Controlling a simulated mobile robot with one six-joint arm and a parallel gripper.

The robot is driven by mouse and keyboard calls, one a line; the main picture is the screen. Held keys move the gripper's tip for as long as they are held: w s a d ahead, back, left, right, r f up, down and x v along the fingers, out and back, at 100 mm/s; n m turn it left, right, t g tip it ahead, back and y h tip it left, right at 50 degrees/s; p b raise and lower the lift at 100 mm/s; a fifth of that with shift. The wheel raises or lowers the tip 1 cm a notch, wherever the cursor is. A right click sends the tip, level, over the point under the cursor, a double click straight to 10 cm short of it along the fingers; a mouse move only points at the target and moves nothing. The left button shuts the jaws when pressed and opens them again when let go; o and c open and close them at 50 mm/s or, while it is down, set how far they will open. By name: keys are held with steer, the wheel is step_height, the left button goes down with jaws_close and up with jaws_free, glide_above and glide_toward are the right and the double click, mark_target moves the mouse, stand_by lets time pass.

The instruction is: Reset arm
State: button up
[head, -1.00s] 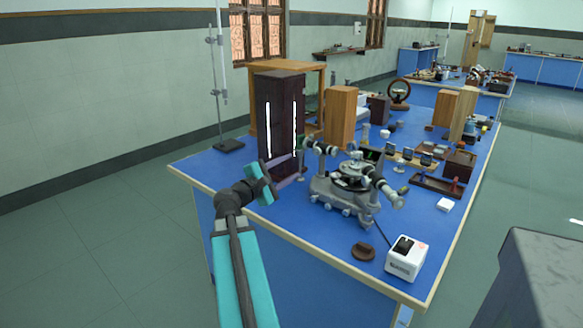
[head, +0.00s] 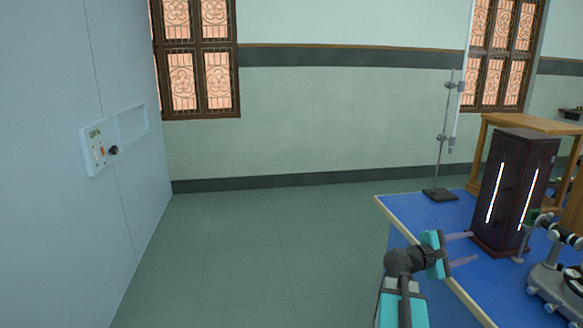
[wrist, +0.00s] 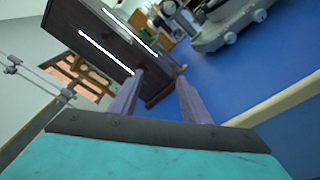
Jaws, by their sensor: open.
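My gripper (head: 468,248) is at the left edge of the blue bench (head: 408,207), with its two purple fingers spread apart and nothing between them. In the wrist view the open fingers (wrist: 158,98) point toward the base of a dark wooden lamp box (wrist: 85,42). In the head view this dark box (head: 512,187) stands upright with two bright slits, just beyond the fingertips. I cannot tell whether a finger touches it.
A grey spectrometer (head: 556,280) stands right of the box, cut off by the frame. A retort stand (head: 442,150) and a wooden frame (head: 530,122) are behind. Open floor (head: 250,255) lies left of the bench. A pale wall panel with a switch (head: 97,150) is far left.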

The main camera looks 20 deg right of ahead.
steer(key=w+a+f+n+t+y+p, duration=0.1)
steer(key=w+a+f+n+t+y, duration=0.1)
steer(key=w+a+f, duration=0.65)
steer(key=w+a+f+n+t+y+p, duration=0.2)
steer(key=w+a+f+y, duration=0.1)
steer(key=a+f, duration=1.05)
steer(key=s+a+f+g+y+p, duration=0.1)
steer(key=s+a+f+y, duration=0.1)
steer(key=a+f, duration=0.6)
steer(key=s+a+f+g+y, duration=0.1)
steer(key=s+a+f+y, duration=0.3)
steer(key=f, duration=0.7)
steer(key=s+a+f+m+g+y, duration=0.2)
steer(key=s+a+f, duration=0.4)
steer(key=s+a, duration=0.3)
steer(key=s+a+f+m+g+y+p, duration=0.1)
steer(key=s+a+f+m+g+y, duration=0.2)
steer(key=a, duration=1.4)
steer(key=s+f+m+y, duration=0.1)
steer(key=s+f+m, duration=0.2)
steer(key=s, duration=0.4)
steer(key=shift+f+m, duration=0.15)
steer(key=shift+m, duration=0.65)
